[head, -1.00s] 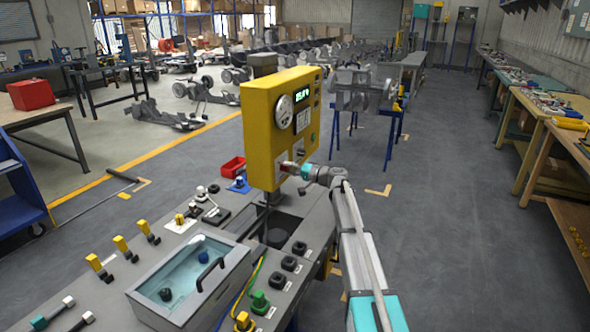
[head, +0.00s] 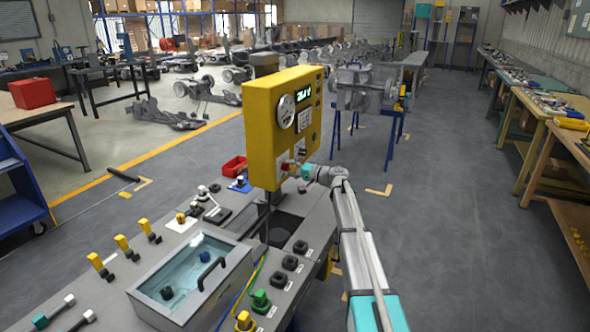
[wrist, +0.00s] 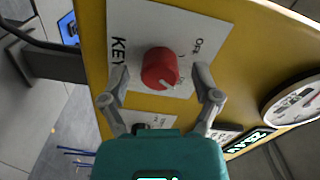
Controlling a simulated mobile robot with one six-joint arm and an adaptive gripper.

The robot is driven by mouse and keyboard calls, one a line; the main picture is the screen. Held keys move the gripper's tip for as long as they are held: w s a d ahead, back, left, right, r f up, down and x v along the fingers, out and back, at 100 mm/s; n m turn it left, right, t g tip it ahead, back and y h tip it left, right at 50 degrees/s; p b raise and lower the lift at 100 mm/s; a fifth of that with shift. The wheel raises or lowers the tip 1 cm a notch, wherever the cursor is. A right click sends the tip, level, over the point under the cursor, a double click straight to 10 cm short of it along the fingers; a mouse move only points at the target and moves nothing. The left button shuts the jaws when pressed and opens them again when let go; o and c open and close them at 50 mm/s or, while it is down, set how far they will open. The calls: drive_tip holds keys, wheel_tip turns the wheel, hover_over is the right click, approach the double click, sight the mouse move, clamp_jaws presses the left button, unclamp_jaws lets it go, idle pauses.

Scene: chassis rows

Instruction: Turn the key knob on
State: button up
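The key knob (wrist: 160,68) is a round red knob with a pale pointer line, on a white plate marked KEY and OFF. The pointer line aims toward the lower right of the wrist view, away from the OFF word. In the head view the knob (head: 287,165) is a small red spot on the lower front of the yellow panel box (head: 262,140). My gripper (wrist: 161,74) is open, with one finger on each side of the knob and a visible gap to it on both sides. In the head view my gripper (head: 298,170) is at the panel face.
The panel box has a lit display (head: 303,95) and a round gauge (head: 285,111), near the right finger's side in the wrist view. A grey bench (head: 200,215) below holds a clear-lidded box (head: 190,272), yellow switches and knobs. Open floor lies to the right.

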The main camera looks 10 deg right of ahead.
drive_tip(key=shift+d, duration=0.1)
drive_tip(key=v, duration=1.1)
drive_tip(key=shift+s+d, duration=0.2)
drive_tip(key=shift+d, duration=0.1)
idle(0.3)
drive_tip(key=s+a+f+n+g+h, duration=0.1)
drive_tip(key=s+a+f+g+h, duration=0.25)
drive_tip(key=s+f, duration=0.45)
drive_tip(key=s+a+f+n+g+h, duration=0.1)
drive_tip(key=s+a+f+g+h, duration=0.25)
drive_tip(key=s, duration=0.75)
drive_tip(key=s+a+f+n+g+h, duration=0.25)
drive_tip(key=s+a+f, duration=0.25)
drive_tip(key=s, duration=0.5)
drive_tip(key=s+d+f+g+h, duration=0.1)
drive_tip(key=s+d+h, duration=0.3)
drive_tip(key=s, duration=0.5)
wheel_tip(320, 180, up, 15)
drive_tip(key=h+p, duration=0.1)
drive_tip(key=p, duration=1.5)
drive_tip(key=shift+a+m, duration=0.35)
